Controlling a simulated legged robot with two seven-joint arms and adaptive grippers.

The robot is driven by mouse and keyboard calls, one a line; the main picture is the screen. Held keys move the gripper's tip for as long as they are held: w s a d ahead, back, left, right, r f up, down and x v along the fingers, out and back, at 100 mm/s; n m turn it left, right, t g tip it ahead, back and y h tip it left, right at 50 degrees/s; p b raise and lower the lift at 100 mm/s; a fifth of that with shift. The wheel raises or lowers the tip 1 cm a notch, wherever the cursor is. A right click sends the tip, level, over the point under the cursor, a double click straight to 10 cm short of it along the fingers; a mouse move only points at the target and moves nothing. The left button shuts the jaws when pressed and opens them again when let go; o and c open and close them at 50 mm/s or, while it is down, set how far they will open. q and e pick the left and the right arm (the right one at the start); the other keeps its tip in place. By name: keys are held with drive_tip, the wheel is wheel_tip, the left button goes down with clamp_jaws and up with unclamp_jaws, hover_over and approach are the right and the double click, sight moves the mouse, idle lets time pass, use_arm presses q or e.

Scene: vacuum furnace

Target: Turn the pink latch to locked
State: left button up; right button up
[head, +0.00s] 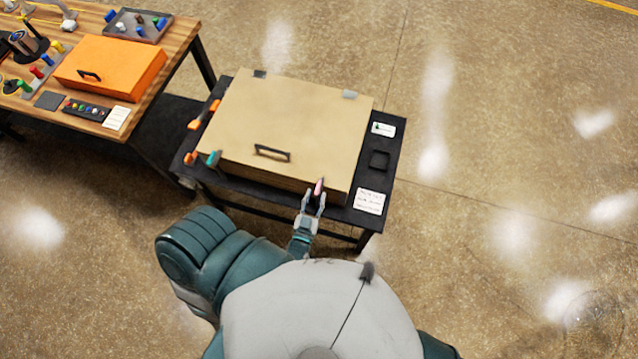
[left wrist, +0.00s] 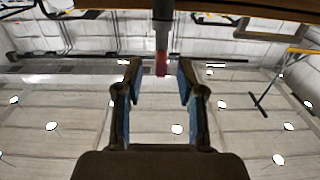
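The pink latch (head: 319,186) is a small upright piece at the front edge of the tan furnace box (head: 285,112), right of its dark handle (head: 272,152). My left gripper (head: 313,195) is open at the latch, its fingers pointing toward the box front. In the left wrist view, the open fingers (left wrist: 158,82) have a dark bar with a reddish-pink tip (left wrist: 161,66) in the gap, with space visible on both sides. I cannot tell whether a finger touches it. My right gripper is not in view.
A teal latch (head: 213,158) and orange parts (head: 195,124) are at the box's left. White labels (head: 369,201) and a dark square recess (head: 379,160) are on the black table's right. A wooden bench (head: 176,38) with an orange box (head: 110,66) stands at left. Floor at right is clear.

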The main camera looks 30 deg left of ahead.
use_arm(q)
drive_tip(key=v, duration=0.5)
drive_tip(key=shift+s+d, duration=0.1)
drive_tip(key=shift+s, duration=0.05)
drive_tip(key=s+d+f+m+g+h, duration=0.1)
drive_tip(key=s+d+f+g+h, duration=0.15)
drive_tip(key=f, duration=0.55)
drive_tip(key=s+d+f+m+g+h, duration=0.1)
drive_tip(key=s+f+g, duration=0.2)
drive_tip(key=f, duration=0.6)
drive_tip(key=s+d+f+m+g+h, duration=0.1)
drive_tip(key=s+d+f+g+h, duration=0.15)
drive_tip(key=f, duration=0.55)
drive_tip(key=s+a+f+m+g, duration=0.1)
drive_tip(key=s+a+f+g, duration=0.3)
drive_tip(key=s, duration=0.4)
drive_tip(key=s+a+f+m+g+y, duration=0.1)
drive_tip(key=s+a+f+g, duration=0.3)
drive_tip(key=s+f, duration=0.3)
drive_tip(key=shift+s+a+y, duration=0.3)
drive_tip(key=shift+s+a, duration=0.6)
drive_tip(key=shift+s, duration=0.1)
